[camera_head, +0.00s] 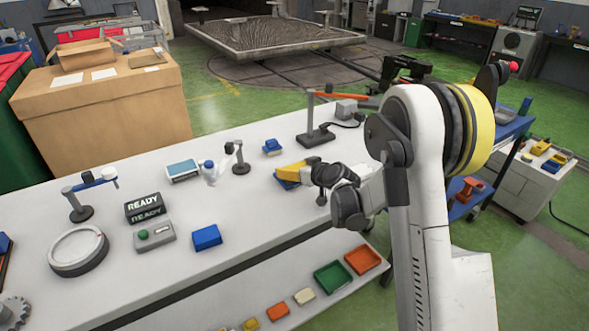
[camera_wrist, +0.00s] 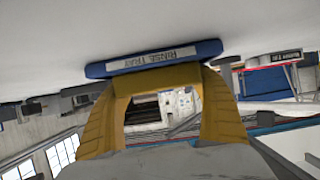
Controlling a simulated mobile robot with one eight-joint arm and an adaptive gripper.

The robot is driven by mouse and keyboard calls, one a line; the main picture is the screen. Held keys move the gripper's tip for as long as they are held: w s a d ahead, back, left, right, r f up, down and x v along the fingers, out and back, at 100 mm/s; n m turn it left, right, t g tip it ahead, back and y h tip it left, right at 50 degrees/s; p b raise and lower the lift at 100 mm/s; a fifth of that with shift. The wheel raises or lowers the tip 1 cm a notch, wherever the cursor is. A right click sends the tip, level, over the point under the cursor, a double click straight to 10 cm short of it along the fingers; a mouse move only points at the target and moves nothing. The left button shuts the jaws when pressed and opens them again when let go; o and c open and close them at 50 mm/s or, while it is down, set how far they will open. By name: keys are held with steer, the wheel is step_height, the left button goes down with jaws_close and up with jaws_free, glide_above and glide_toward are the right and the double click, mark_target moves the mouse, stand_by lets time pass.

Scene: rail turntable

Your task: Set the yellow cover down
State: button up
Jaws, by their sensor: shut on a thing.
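My gripper (camera_head: 297,170) is low over the white bench, with its two yellow, ribbed fingers reaching left. In the wrist view the fingers are shut on the yellow cover (camera_wrist: 158,77), which shows as a yellow bar between their tips. A blue rinse tray (camera_head: 286,184) lies at the fingertips, and its labelled edge (camera_wrist: 153,58) is right against the cover in the wrist view. Whether the cover touches the tray or is just over it, I cannot tell. In the head view the cover cannot be told apart from the yellow fingers.
The white bench (camera_head: 262,215) also bears a blue block (camera_head: 207,237), a READY sign (camera_head: 143,207), a blue-and-white tray (camera_head: 184,171), a small blue object (camera_head: 272,147) and a dark stand (camera_head: 315,136). Coloured bins (camera_head: 333,278) sit on the shelf below. The bench top between block and gripper is clear.

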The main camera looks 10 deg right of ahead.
steer(key=shift+f, duration=0.2)
steer(key=o, duration=1.4)
steer(key=shift+r, duration=0.3)
steer(key=p+v, duration=0.3)
steer(key=v, duration=0.8)
steer(key=shift+s+d+r, duration=0.1)
steer(key=shift+s+r, duration=0.05)
steer(key=shift+s, duration=0.1)
steer(key=s+a+r+m+g+h, duration=0.1)
steer(key=s+a+r+g, duration=0.1)
steer(key=s+r, duration=0.35)
steer(key=s+a+r+g, duration=0.1)
steer(key=s+a+r, duration=0.2)
steer(key=s, duration=0.5)
steer(key=s+m+h, duration=0.1)
steer(key=s, duration=0.5)
steer(key=s+d+g+h, duration=0.1)
steer(key=s, duration=0.5)
steer(key=s+m+g+h, duration=0.1)
steer(key=s, duration=0.5)
steer(key=shift+s+d+r+m, duration=0.25)
steer(key=shift+d+r+m, duration=0.05)
steer(key=shift+d+r, duration=0.1)
